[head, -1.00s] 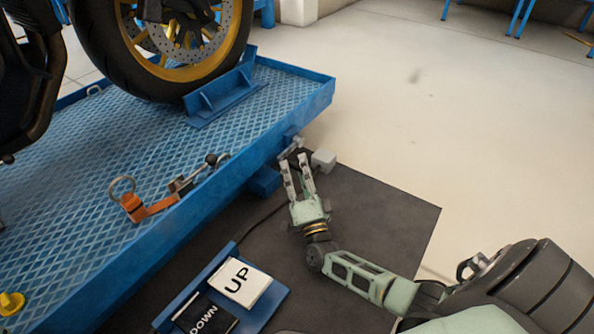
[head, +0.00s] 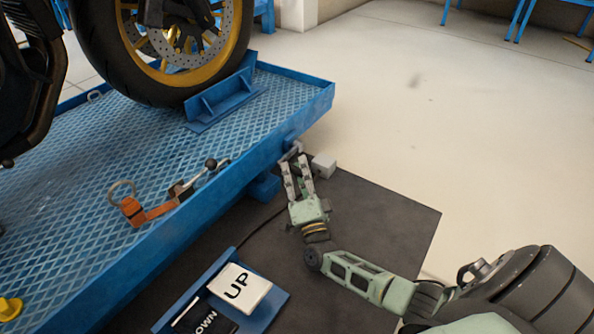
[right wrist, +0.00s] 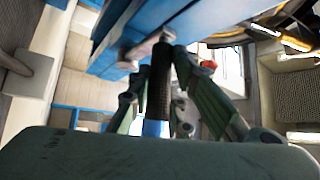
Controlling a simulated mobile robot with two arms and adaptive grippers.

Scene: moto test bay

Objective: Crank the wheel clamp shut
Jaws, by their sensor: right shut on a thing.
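The wheel clamp's blue plates (head: 222,98) stand against the motorcycle's front wheel (head: 165,50) on the blue lift platform (head: 75,185). A crank (head: 291,150) sticks out at the platform's side, near its corner. My right gripper (head: 294,160) is at this crank, its two fingers pointing away toward the platform edge. In the right wrist view, the crank's upright dark ribbed handle (right wrist: 160,78) stands between the fingers, and the gripper is shut on it. The fingers hide most of the handle in the head view. My left gripper is not in view.
An orange ratchet strap (head: 140,212) lies on the platform. A pedal box with UP (head: 240,285) and DOWN pads sits on the dark mat (head: 375,220). A grey block (head: 324,166) is just right of my right gripper.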

